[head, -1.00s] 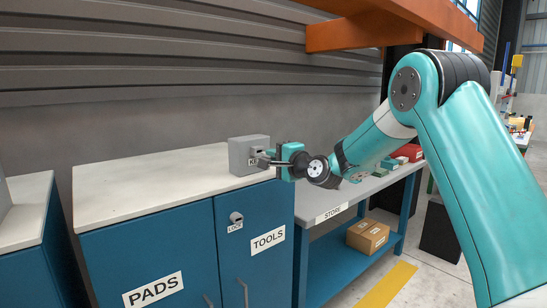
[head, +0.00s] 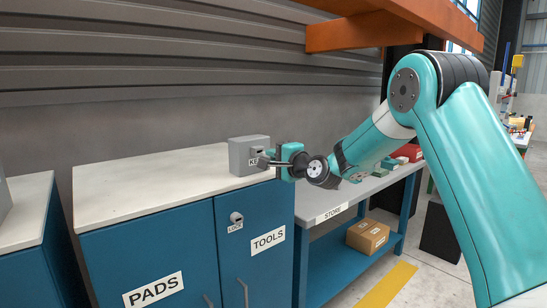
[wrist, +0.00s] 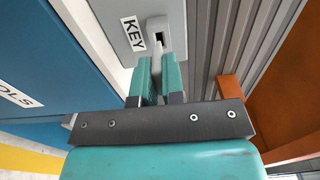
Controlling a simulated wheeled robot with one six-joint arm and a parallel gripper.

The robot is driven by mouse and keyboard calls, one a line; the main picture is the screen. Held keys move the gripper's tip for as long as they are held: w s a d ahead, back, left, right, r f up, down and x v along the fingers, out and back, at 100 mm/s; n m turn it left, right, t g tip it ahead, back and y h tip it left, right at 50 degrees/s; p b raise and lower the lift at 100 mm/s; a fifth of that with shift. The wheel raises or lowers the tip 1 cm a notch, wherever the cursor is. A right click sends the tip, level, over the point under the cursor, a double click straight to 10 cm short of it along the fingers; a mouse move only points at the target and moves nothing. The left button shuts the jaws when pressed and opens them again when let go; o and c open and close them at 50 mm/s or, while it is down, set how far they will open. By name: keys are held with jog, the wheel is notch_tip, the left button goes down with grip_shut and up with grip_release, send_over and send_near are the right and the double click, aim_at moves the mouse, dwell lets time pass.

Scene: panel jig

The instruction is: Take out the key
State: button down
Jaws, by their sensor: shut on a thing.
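A grey box (head: 242,152) labelled KEY stands on the right end of the white cabinet top. It also fills the top of the wrist view (wrist: 110,12). My gripper (head: 268,160) is at the right front of the box, level with its face. In the wrist view my two teal fingers (wrist: 159,72) are shut on a light grey piece, seemingly the key (wrist: 156,28), at the box face beside the label. A dark slot shows in or behind this piece. The fingers hide its near end. I cannot tell how deep it sits in the box.
The blue cabinet (head: 250,215) has PADS and TOOLS doors and a LOCK fitting (head: 236,219). A store bench (head: 350,205) with small boxes stands to the right, under my arm. A ribbed wall rises behind, and an orange beam (head: 350,32) hangs above.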

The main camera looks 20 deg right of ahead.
jog(key=shift+p+x, duration=0.95)
jog(key=shift+x, duration=0.65)
jog(key=c, duration=1.1)
grip_release()
jog(key=shift+c, duration=0.2)
jog(key=b+v, duration=0.5)
jog(key=v, duration=1.2)
jog(key=shift+s, duration=0.25)
